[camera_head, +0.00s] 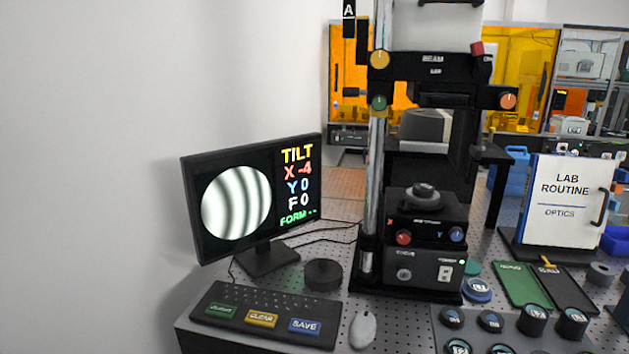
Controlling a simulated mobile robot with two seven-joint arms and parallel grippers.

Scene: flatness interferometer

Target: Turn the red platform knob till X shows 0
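The red platform knob (404,238) is on the left of the front face of the black platform (428,216), low on the interferometer stand. A blue knob (457,235) is on the right of the same face. The monitor (254,198) at the left shows TILT, with X at -4 in red, Y at 0 and F at 0. A round picture with curved dark and light fringes fills its left half. A dark round part sits on top of the platform. Neither of my grippers shows in the head view.
A keyboard with CLEAR and SAVE keys (268,313), a mouse (363,330) and a dark round puck (323,273) lie in front of the stand. Green and dark trays (522,284) and several round pieces are at the right. A LAB ROUTINE board (566,203) stands behind them.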

